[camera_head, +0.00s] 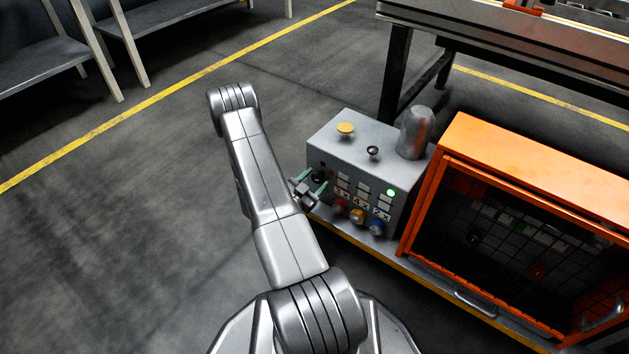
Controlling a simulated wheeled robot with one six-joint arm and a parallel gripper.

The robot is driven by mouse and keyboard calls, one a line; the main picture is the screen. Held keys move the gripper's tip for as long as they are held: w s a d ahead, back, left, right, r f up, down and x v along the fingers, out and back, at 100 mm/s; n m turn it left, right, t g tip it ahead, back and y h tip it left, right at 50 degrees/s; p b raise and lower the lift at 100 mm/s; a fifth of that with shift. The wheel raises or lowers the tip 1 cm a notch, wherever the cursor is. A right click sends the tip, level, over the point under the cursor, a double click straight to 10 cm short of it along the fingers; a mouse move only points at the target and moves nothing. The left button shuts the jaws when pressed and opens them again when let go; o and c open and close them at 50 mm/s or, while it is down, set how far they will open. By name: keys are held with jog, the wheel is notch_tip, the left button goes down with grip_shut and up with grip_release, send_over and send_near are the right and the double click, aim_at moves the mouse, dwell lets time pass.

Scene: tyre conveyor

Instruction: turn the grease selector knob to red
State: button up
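A grey control box (345,145) stands at the centre right. A small dark round shape, perhaps the selector knob (319,177), shows at the left end of its front face, partly hidden by my gripper. Its pointer and any colour marks are too small to read. My gripper (312,182) is in front of that end of the box, with its two green-tipped fingers apart. I cannot tell whether the fingers are around the dark shape or only in front of it. Red (341,206), yellow (357,216) and blue (377,228) round fittings sit along the lower front, below white labels.
A green light (390,193) glows on the box's front. An orange mesh-fronted cabinet (530,165) stands close on the right. Open floor lies left.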

jog(key=shift+s, duration=0.1)
jog(key=p+v, duration=0.3)
jog(key=v, duration=1)
jog(key=shift+s+a+p, duration=0.25)
jog(key=shift+s+p, duration=0.05)
jog(key=shift+p, duration=0.1)
jog(key=shift+w, duration=0.1)
jog(key=b+x, duration=0.3)
jog(key=x, duration=1)
jog(key=shift+w+d+b, duration=0.3)
jog(key=shift+b, duration=0.1)
